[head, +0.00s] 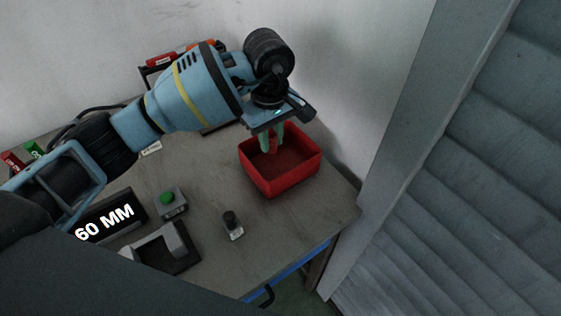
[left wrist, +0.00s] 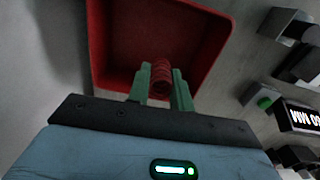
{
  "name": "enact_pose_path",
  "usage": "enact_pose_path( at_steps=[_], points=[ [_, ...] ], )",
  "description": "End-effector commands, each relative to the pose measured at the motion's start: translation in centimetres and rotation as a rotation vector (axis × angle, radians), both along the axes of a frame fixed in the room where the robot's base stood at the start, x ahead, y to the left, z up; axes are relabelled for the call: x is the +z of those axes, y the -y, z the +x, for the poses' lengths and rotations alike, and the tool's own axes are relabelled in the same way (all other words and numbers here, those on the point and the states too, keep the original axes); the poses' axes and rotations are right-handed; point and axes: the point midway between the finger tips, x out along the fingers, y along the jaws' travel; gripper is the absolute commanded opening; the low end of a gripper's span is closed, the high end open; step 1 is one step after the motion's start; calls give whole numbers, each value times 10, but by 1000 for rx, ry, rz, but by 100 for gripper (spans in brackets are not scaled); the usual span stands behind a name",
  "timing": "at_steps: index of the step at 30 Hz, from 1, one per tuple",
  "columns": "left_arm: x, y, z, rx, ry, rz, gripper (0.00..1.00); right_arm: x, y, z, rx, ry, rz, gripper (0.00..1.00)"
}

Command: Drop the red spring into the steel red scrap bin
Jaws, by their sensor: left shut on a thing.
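The red scrap bin (head: 300,181) stands on the grey table near its right corner in the head view. It also fills the upper part of the left wrist view (left wrist: 222,50). My left gripper (head: 272,146) points down over the bin, its green fingers reaching the bin's back left part. In the left wrist view the green fingers (left wrist: 161,84) are shut on the red spring (left wrist: 161,76), with the bin behind it. In the head view the spring is hard to tell from the red bin. How high it is above the bin floor I cannot tell. My right gripper is not in view.
A green button box (head: 170,202), a display reading 60 MM (head: 108,220), a grey cradle-like fixture (head: 165,250) and a small black-knobbed part (head: 232,225) stand on the table (head: 207,183). A wall lies behind; a grey shutter (head: 470,190) is at the right.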

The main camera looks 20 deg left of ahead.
Motion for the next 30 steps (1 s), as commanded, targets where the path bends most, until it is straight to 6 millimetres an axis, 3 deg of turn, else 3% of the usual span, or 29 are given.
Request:
enact_pose_path(
  at_steps=[9, 10, 16, 25, 30],
  points=[
    [-3, 0, 0, 0, 3, 0, 0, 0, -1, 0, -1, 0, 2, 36],
    [-3, 0, 0, 0, 3, 0, 23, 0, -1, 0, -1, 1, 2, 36],
    [-3, 0, 0, 0, 2, 0, 47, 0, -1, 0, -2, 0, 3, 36],
    [-1, 0, 0, 0, 3, 0, 47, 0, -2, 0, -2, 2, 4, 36],
    [18, 0, 1, 0, 6, -1, 47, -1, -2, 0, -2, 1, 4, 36]
  ],
)
